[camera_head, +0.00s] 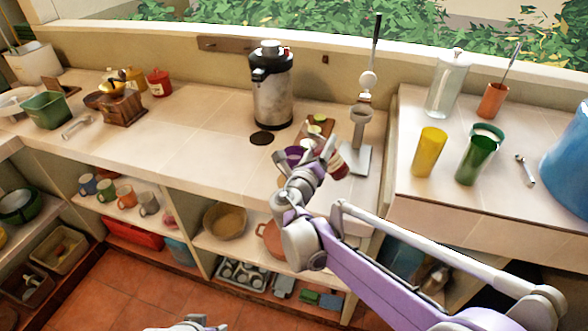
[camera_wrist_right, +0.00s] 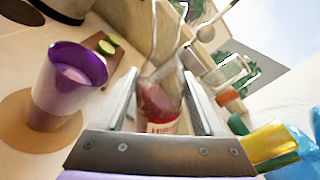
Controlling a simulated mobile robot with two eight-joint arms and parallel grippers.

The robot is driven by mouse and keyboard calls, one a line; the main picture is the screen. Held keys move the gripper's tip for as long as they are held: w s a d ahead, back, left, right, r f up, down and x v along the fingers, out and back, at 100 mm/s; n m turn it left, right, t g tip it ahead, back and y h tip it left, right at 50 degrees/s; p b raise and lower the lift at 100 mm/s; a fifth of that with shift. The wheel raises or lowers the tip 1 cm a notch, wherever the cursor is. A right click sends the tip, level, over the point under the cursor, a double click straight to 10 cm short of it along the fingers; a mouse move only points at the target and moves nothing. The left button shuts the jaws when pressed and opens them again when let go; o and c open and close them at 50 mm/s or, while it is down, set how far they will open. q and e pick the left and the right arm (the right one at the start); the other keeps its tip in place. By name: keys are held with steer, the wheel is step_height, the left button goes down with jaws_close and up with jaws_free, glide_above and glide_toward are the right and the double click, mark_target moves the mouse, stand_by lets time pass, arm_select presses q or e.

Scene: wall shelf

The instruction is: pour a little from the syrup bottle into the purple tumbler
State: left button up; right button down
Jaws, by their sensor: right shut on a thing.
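The purple tumbler (camera_wrist_right: 72,78) stands upright on a round tan coaster (camera_wrist_right: 22,112) in the right wrist view; its inside shows a paler lilac area. My right gripper is shut on the syrup bottle (camera_wrist_right: 157,103), a clear bottle with red syrup low inside and a pale label. The bottle is beside the tumbler, apart from it, and looks near upright; its exact tilt is hard to tell. A pale part of my left gripper (camera_head: 188,324) shows at the bottom edge; its fingers are not clear.
A steel urn (camera_head: 272,92) stands behind and left. A grey stand (camera_head: 358,150) is close right of the bottle. A small board with green slices (camera_head: 318,122) lies behind. Yellow (camera_head: 429,152) and green (camera_head: 478,158) tumblers stand on the right counter. The left counter's middle is clear.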

steer(key=shift+a, duration=0.1)
steer(key=shift+w+a+r+m+p, duration=0.25)
steer(key=shift+a+m+p, duration=0.2)
steer(key=shift+m, duration=0.55)
steer(key=m, duration=0.1)
steer(key=a+m, duration=0.1)
steer(key=m, duration=0.1)
steer(key=shift+w+a+r+p, duration=0.15)
steer(key=shift+w+a+p, duration=0.1)
steer(key=shift+w+p, duration=0.1)
steer(key=shift+s, duration=0.1)
steer(key=shift+s, duration=0.1)
